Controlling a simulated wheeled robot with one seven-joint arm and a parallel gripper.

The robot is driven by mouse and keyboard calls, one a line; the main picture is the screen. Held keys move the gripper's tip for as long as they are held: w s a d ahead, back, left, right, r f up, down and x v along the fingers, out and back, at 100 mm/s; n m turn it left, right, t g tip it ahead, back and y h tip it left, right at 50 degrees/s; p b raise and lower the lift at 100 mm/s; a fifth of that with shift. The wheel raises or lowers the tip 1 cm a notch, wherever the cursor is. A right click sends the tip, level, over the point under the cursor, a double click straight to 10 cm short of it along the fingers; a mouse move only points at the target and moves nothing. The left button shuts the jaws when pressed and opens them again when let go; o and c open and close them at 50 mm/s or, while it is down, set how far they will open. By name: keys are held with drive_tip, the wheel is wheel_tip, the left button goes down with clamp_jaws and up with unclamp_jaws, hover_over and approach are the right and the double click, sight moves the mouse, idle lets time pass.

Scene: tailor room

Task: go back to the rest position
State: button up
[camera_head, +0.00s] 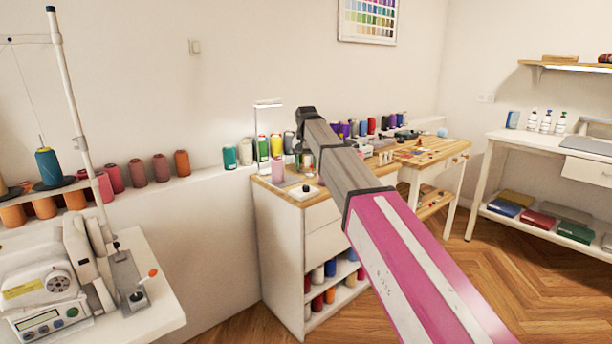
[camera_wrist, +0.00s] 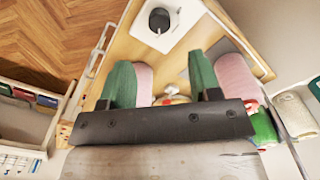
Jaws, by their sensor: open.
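Nothing is clearly held between the fingers. A small reddish and pale thing shows low between them, partly hidden by the dark gripper body. In the head view my arm reaches from the lower right to above the same cabinet (camera_head: 278,232), and the gripper end is mostly hidden behind the arm.
A white plate with a black knob (camera_wrist: 159,21) lies on the cabinet top. Thread spools (camera_head: 262,149) line the ledge behind. A sewing machine (camera_head: 60,270) stands left, a wooden desk (camera_head: 432,152) behind right, and a white table (camera_head: 545,142) at far right. Wooden floor (camera_head: 510,265) is clear at right.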

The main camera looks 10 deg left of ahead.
drive_tip(key=shift+r, duration=0.85)
drive_tip(key=s+d+f, duration=0.5)
drive_tip(key=d+f, duration=0.4)
drive_tip(key=f, duration=0.1)
drive_tip(key=s+d+f, duration=0.5)
drive_tip(key=d+f, duration=0.4)
drive_tip(key=f, duration=0.1)
drive_tip(key=s+d+f, duration=0.5)
drive_tip(key=d+f, duration=0.4)
drive_tip(key=f, duration=0.1)
drive_tip(key=s+d+f+m, duration=0.1)
drive_tip(key=s+d+f, duration=0.7)
drive_tip(key=s, duration=0.3)
drive_tip(key=shift+s+d+f, duration=0.2)
drive_tip(key=shift+d, duration=0.35)
idle(1.4)
